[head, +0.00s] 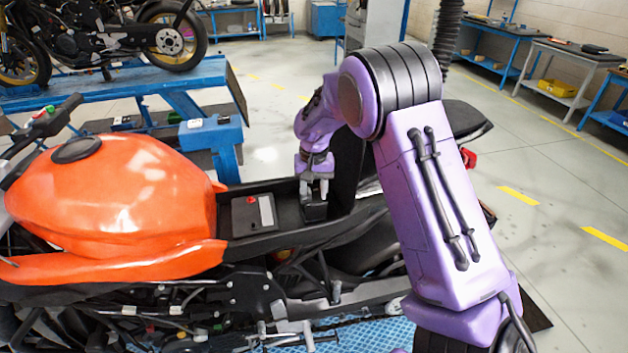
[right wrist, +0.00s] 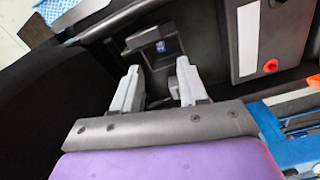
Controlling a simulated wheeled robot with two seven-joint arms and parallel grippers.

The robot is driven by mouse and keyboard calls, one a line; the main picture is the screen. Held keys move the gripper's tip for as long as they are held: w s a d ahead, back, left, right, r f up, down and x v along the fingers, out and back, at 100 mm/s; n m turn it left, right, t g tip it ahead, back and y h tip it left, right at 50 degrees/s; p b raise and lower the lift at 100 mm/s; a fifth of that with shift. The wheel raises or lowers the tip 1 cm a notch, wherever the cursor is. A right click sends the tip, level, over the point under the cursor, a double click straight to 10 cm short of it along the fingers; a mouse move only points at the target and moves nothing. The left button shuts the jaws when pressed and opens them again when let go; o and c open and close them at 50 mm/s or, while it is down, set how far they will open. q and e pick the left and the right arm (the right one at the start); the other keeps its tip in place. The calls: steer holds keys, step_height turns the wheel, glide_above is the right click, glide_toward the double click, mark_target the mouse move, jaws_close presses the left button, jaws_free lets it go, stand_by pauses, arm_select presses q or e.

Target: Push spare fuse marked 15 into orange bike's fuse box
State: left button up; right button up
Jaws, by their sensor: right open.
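The orange bike (head: 120,195) stands at the left of the head view with its seat bay open. My right gripper (head: 314,190) points down into the bay, just above a small black box (head: 315,210), which looks like the fuse box. In the right wrist view this box (right wrist: 152,40) lies just beyond the open, empty fingers (right wrist: 158,70). A small blue piece (right wrist: 161,47), perhaps a fuse, sits in its recess; any marking is too small to read. A small round grey part shows between the fingers. My left gripper is not in view.
A dark block with a grey panel and red cap (head: 252,214) sits in the bay beside the tank. A black upright panel (head: 346,172) stands close behind the gripper. A blue lift (head: 120,88) holds another motorcycle. The floor at right is clear.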

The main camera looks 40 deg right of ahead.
step_height(320, 180, down, 8)
steer(key=shift+r+p, duration=0.2)
steer(key=shift+p, duration=0.65)
jaws_close()
steer(key=shift+c, duration=0.2)
jaws_free()
steer(key=shift+w, duration=0.1)
step_height(320, 180, up, 11)
steer(key=b, duration=0.2)
steer(key=shift+f+b, duration=0.2)
steer(key=shift+b, duration=0.15)
